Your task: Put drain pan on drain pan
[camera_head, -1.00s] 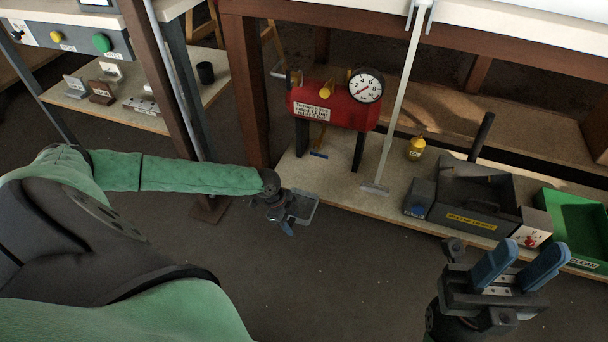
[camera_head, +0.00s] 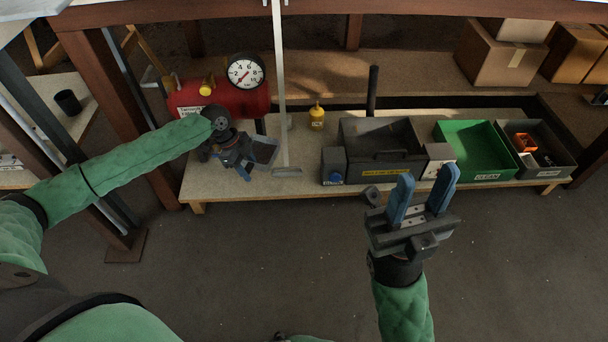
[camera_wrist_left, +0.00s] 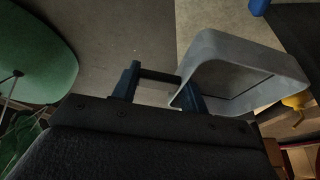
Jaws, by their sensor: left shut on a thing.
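A small grey drain pan with a raised rim (camera_head: 264,150) is held by my left gripper (camera_head: 243,160) in front of the red tank at the left end of the low bench. The pan is large and tilted in the left wrist view (camera_wrist_left: 238,70), where one finger meets its near edge. My left gripper is shut on it. My right gripper (camera_head: 423,198) is open and empty, with its blue fingers apart, in front of the bench. I cannot make out a second drain pan.
The low bench (camera_head: 225,186) holds a red tank with a gauge (camera_head: 244,101), a yellow bottle (camera_head: 317,118), a dark box with a yellow label (camera_head: 352,131), a green bin (camera_head: 470,140) and a grey bin (camera_head: 563,171). A pale upright pole (camera_head: 281,80) stands right of the held pan.

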